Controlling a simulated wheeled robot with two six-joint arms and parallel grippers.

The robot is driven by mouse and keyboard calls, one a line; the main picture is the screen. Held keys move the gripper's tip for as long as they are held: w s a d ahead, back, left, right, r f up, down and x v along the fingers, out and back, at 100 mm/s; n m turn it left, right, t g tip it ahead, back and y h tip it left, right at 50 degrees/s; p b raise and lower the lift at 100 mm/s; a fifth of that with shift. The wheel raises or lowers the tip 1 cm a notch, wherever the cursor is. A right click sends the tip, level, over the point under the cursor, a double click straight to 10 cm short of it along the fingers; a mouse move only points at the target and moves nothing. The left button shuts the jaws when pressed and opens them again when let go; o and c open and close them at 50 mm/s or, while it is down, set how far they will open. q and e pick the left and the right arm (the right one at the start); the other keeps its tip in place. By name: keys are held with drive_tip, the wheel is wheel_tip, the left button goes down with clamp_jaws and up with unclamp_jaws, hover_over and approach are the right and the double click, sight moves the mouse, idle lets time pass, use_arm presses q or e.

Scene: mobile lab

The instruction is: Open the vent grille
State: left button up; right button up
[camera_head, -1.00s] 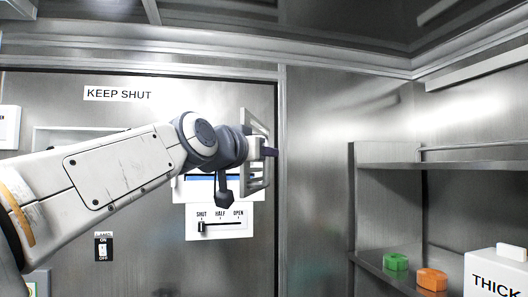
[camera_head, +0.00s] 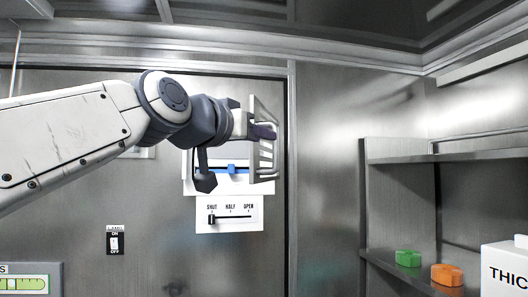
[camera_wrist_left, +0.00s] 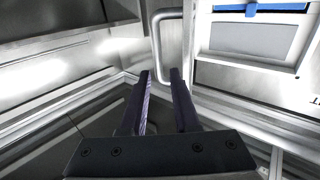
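The vent grille (camera_head: 256,108), a pale slatted panel, stands out steeply from the wall and is seen nearly edge-on in the head view. My left gripper (camera_head: 264,132) is at the grille's upper part, with a dark fingertip in front of its slats. In the left wrist view, the two dark fingers (camera_wrist_left: 160,80) are apart. A pale bent bar (camera_wrist_left: 157,45) runs down to the gap between their tips; I cannot tell whether they touch it. My right gripper is not in view.
A white panel marked SHUT, HALF, OPEN (camera_head: 240,226) has its black slider at SHUT. A blue piece (camera_head: 236,169) shows above it. A switch (camera_head: 114,240) is at lower left. Shelves (camera_head: 385,150) at right hold a green block (camera_head: 408,258), an orange block (camera_head: 447,275) and a white box (camera_head: 505,260).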

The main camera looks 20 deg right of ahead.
use_arm(q)
drive_tip(key=shift+b+v, duration=0.55)
drive_tip(key=shift+v, duration=1.4)
